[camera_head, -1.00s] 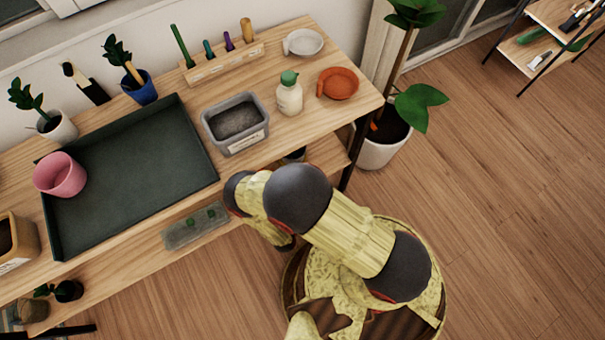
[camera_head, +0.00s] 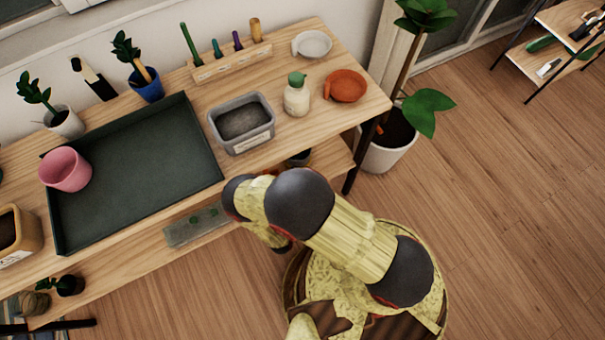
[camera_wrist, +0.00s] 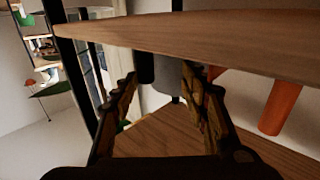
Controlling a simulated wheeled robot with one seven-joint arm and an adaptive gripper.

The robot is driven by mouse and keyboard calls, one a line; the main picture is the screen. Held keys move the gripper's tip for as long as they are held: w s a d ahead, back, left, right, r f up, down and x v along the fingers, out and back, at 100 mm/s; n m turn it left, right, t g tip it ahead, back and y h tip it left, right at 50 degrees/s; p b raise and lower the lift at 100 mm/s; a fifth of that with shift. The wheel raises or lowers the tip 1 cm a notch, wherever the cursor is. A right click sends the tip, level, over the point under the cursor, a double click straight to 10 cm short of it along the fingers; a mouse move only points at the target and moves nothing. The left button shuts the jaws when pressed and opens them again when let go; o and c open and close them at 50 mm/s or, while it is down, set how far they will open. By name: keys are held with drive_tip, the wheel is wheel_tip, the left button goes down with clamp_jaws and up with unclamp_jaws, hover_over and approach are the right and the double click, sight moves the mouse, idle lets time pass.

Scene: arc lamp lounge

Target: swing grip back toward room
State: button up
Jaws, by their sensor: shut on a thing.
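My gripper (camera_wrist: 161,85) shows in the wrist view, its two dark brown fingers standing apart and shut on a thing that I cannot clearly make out. A grey rounded shape (camera_wrist: 171,78) and a dark upright shape (camera_wrist: 146,66) show between or beyond the fingertips. A wooden board edge (camera_wrist: 190,36) crosses above the fingers. In the head view my arm bends down beside the wooden bench (camera_head: 325,131), and the gripper end is hidden by the arm.
The bench bears a dark tray (camera_head: 140,175), a pink pot (camera_head: 65,169), a grey tub (camera_head: 241,123), a bottle (camera_head: 297,97) and an orange dish (camera_head: 345,85). A potted plant (camera_head: 388,152) stands at the bench's right end. Open wooden floor (camera_head: 520,210) lies to the right.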

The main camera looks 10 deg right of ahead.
drive_tip(key=shift+s+a+r, duration=0.1)
drive_tip(key=shift+s+a, duration=0.1)
drive_tip(key=shift+a, duration=0.65)
drive_tip(key=shift+s+a, duration=0.2)
drive_tip(key=shift+a, duration=0.6)
drive_tip(key=shift+b+v, duration=0.35)
drive_tip(key=shift+v, duration=0.6)
drive_tip(key=shift+s+a, duration=0.4)
drive_tip(key=shift+a, duration=0.25)
drive_tip(key=shift+s+a, duration=0.4)
drive_tip(key=shift+a, duration=0.2)
drive_tip(key=v, duration=1.2)
drive_tip(key=shift+f, duration=0.2)
drive_tip(key=shift+c, duration=0.3)
